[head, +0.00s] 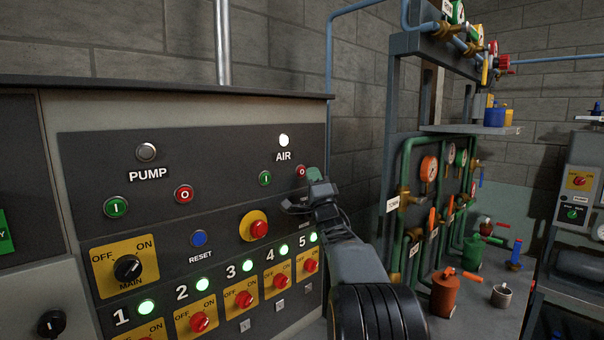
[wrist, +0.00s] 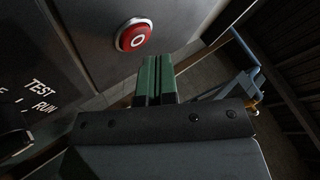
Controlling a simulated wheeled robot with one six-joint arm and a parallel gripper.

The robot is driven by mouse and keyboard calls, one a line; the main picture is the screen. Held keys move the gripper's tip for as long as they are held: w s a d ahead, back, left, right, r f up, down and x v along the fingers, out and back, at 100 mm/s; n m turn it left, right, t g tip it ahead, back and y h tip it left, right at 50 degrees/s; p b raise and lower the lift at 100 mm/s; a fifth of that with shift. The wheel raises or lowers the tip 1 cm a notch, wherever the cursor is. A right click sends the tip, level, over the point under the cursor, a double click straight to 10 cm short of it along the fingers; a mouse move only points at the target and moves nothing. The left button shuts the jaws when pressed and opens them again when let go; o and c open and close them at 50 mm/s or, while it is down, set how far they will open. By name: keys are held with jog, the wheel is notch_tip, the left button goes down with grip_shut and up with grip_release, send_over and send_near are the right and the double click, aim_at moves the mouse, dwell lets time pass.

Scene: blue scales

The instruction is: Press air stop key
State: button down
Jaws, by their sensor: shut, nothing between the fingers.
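The air stop key is a small red round button marked O (head: 300,171) under the AIR label, right of the green air start key (head: 265,178). It also shows large in the wrist view, as a red button with a white ring (wrist: 134,35). My gripper (head: 315,178) is shut and empty, with its green fingers together. In the head view its tip is just right of the red key and overlaps its edge. In the wrist view the fingertips (wrist: 157,60) lie right of and below the key, with a visible gap. The lamp above AIR (head: 284,140) is lit white.
The panel also carries pump keys (head: 184,194), a blue reset button (head: 199,238), a red emergency knob (head: 258,229) on yellow and several numbered rotary switches. A pipe rack with gauges (head: 429,169) stands to the right.

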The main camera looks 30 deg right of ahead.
jog(key=shift+w, duration=0.15)
jog(key=shift+w, duration=0.3)
jog(key=shift+w+a, duration=0.1)
jog(key=shift+w, duration=0.25)
dwell(0.8)
jog(key=shift+s+b, duration=0.15)
jog(key=shift+b, duration=0.2)
jog(key=shift+s+b, duration=0.55)
jog(key=shift+s, duration=0.1)
jog(key=shift+s+d+b, duration=0.2)
jog(key=shift+s+b, duration=0.3)
jog(key=shift+s, duration=0.3)
jog(key=shift+s+d+b, duration=0.15)
jog(key=shift+s+b, duration=0.35)
jog(key=shift+s, duration=0.35)
jog(key=shift+s+d+b, duration=0.2)
jog(key=shift+s+b, duration=0.3)
jog(key=shift+s, duration=0.3)
